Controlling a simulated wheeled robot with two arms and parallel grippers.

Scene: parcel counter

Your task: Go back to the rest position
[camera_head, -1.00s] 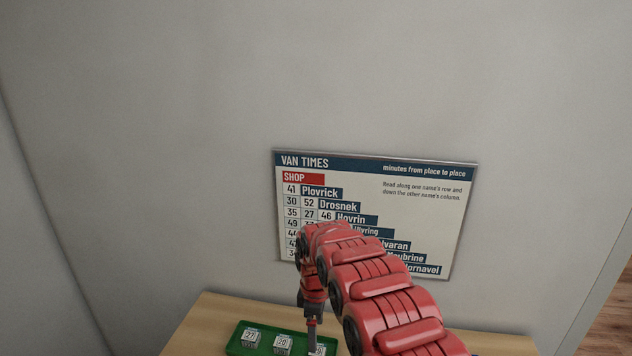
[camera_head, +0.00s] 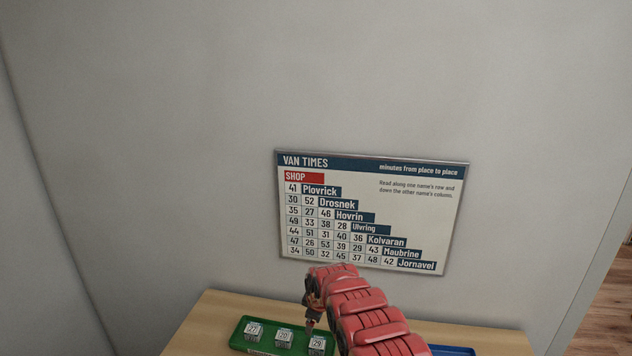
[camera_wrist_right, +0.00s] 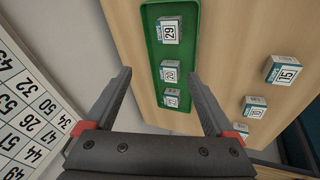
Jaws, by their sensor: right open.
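My right gripper (camera_wrist_right: 160,95) is open and empty in the right wrist view, its two dark fingers spread wide above the counter. In the head view my right gripper (camera_head: 309,322) is small and partly hidden behind my red arm, close to the green tray. The green tray (camera_wrist_right: 150,40) holds number cubes in a row: 29 (camera_wrist_right: 168,31), 20 (camera_wrist_right: 169,71) and one at the end (camera_wrist_right: 171,98). In the head view the cubes 27 (camera_head: 253,332), 20 (camera_head: 284,339) and 29 (camera_head: 317,344) sit in it. My left gripper is not in view.
A van times board (camera_head: 372,210) is on the grey wall behind the wooden counter (camera_head: 205,325). Loose cubes, one marked 15 (camera_wrist_right: 282,71) and others (camera_wrist_right: 254,107), stand on the counter beside the tray. A blue edge (camera_head: 452,350) shows at the head view's bottom.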

